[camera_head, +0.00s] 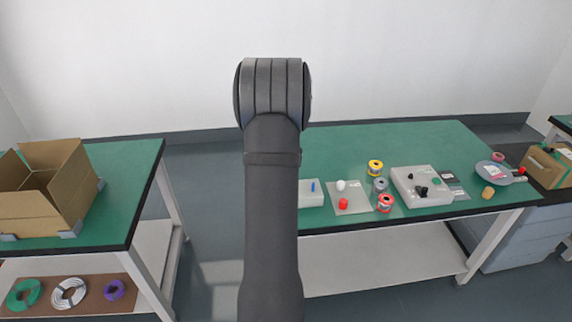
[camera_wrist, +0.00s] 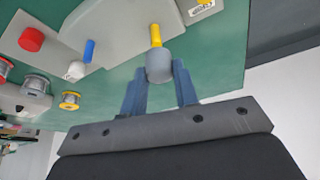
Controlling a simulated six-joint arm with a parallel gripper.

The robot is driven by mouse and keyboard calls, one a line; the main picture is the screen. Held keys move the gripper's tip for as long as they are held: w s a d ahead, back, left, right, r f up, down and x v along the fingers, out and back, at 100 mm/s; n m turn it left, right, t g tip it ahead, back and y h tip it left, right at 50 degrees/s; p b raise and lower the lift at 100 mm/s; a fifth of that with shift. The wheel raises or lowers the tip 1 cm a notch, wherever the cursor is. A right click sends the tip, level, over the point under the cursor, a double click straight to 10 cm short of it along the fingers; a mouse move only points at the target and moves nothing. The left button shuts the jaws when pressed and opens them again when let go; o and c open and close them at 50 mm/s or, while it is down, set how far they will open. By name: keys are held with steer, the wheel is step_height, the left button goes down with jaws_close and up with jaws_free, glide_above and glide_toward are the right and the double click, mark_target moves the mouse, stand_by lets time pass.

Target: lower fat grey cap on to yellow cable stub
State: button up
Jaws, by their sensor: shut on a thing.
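My gripper (camera_wrist: 160,88) shows in the wrist view with two blue fingers shut on the fat grey cap (camera_wrist: 159,68). The yellow cable stub (camera_wrist: 155,36) stands out from the grey block (camera_wrist: 112,38) just beyond the cap. Cap and stub line up closely in this view, and the stub's near end meets the cap's outline. I cannot tell whether the cap is around the stub's end or only in front of it. In the head view my arm hides my gripper, the grey cap and the yellow stub.
A blue stub (camera_wrist: 89,50) rises from the same block, with a white cap (camera_wrist: 76,70) near its end. A red cap (camera_wrist: 31,39) and several wire spools (camera_wrist: 36,85) are to the left. A grey unit (camera_head: 423,189) stands further right on the green table (camera_head: 400,140).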

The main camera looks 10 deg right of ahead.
steer(key=shift+f, duration=1.95)
steer(key=shift+f, duration=0.1)
steer(key=o, duration=1.3)
steer(key=shift+o, duration=0.2)
steer(key=shift+r, duration=3.55)
steer(key=shift+f, duration=0.15)
